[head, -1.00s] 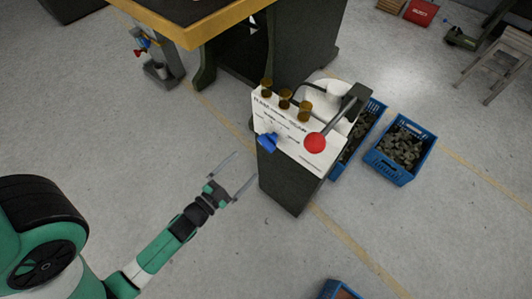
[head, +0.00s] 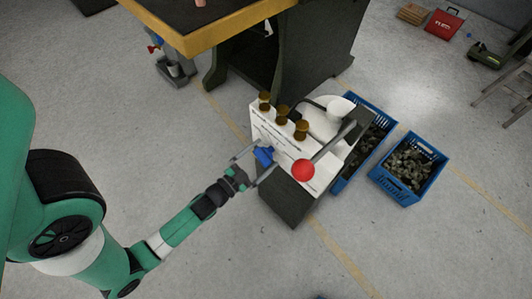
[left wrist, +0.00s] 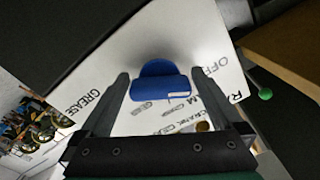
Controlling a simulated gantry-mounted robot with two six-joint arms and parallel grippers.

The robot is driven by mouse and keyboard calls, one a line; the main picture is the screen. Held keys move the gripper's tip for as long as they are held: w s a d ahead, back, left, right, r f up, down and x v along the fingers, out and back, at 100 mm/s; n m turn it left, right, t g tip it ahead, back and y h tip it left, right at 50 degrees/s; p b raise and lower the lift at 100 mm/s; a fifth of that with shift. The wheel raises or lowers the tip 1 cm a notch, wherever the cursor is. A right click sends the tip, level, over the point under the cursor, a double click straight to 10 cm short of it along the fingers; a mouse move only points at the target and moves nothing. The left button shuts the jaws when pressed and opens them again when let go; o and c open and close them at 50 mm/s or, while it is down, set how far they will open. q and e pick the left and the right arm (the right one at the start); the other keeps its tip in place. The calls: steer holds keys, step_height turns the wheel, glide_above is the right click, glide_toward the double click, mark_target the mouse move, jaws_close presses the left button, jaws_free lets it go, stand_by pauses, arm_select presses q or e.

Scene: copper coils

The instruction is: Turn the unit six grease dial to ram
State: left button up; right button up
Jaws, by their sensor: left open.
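The blue grease dial (head: 263,156) sits on the white sloping panel (head: 284,158) of a dark pedestal. In the left wrist view the blue dial (left wrist: 160,84) shows a small white mark at its lower right. Lettering around it includes GREASE, OFF and CRANK; some is cut or covered by my fingers. My left gripper (head: 258,160) is open, with one finger on each side of the dial. In the left wrist view the left gripper (left wrist: 162,76) shows small gaps between fingers and dial. My right gripper is not in view.
Several brass cups (head: 282,115) stand along the panel's top. Blue crates of dark parts (head: 408,167) stand at right. A yellow-edged bench (head: 215,36) is behind. Floor at front is clear.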

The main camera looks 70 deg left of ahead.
arm_select(q)
steer(key=shift+s+d, duration=0.1)
steer(key=shift+s, duration=0.05)
steer(key=shift+c, duration=0.7)
steer(key=c, duration=1)
steer(key=shift+m, duration=0.5)
steer(key=m, duration=0.3)
steer(key=shift+b, duration=0.4)
steer(key=shift+m, duration=2)
